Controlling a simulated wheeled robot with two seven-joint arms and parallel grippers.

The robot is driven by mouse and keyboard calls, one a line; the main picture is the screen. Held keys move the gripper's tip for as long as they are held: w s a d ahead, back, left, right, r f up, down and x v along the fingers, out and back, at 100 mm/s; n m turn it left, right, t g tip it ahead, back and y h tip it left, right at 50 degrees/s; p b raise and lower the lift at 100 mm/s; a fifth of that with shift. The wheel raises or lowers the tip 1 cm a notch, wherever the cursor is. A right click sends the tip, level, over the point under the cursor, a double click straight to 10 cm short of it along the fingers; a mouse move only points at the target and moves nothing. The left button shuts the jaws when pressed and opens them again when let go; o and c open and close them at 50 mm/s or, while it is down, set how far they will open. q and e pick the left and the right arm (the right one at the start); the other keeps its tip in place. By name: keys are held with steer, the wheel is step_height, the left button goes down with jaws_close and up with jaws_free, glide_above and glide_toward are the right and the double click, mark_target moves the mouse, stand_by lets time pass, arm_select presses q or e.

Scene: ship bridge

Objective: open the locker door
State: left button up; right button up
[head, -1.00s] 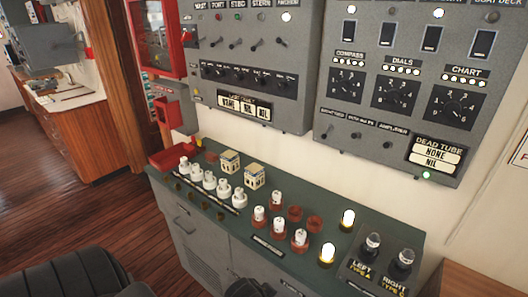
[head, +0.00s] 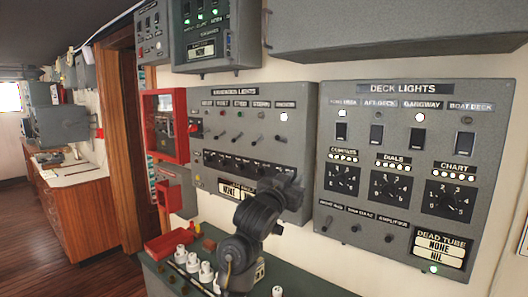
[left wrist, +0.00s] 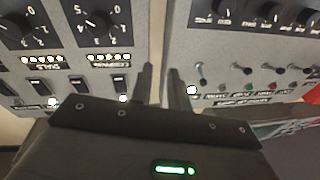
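No door marked as a locker can be made out. My left gripper (head: 287,187) is raised in front of the left switch panel (head: 300,120), seen from behind and dark. In the left wrist view its two black fingers (left wrist: 161,80) stand a little apart with nothing between them, pointing at the gap between the two panels. My right gripper is in neither view.
The deck lights panel (head: 418,160) is on the right wall. A green-topped counter (head: 300,285) with white knobs and a red tray (head: 166,243) lies below. A red-framed box (head: 165,127) hangs at left. A wooden cabinet (head: 85,215) stands further left beside open floor.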

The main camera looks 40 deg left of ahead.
arm_select(q)
steer(key=s+a+r+n+t+y, duration=0.1)
steer(key=a+r+t, duration=0.1)
steer(key=r, duration=0.7)
steer(key=s+a+r+t, duration=0.1)
steer(key=s+r+t, duration=0.1)
steer(key=r, duration=0.6)
steer(key=n+t+y, duration=0.2)
steer(key=t, duration=0.1)
glide_toward(263, 26)
steer(key=p+x, duration=0.7)
steer(key=x, duration=0.2)
steer(key=shift+w+a+r, duration=0.1)
steer(key=shift+w+r, duration=0.05)
steer(key=shift+r, duration=0.2)
steer(key=shift+w+a+r+p, duration=0.15)
steer(key=shift+w+r+p, duration=0.15)
steer(key=shift+w, duration=0.1)
steer(key=shift+f, duration=0.1)
steer(key=shift+c, duration=0.5)
jaws_close()
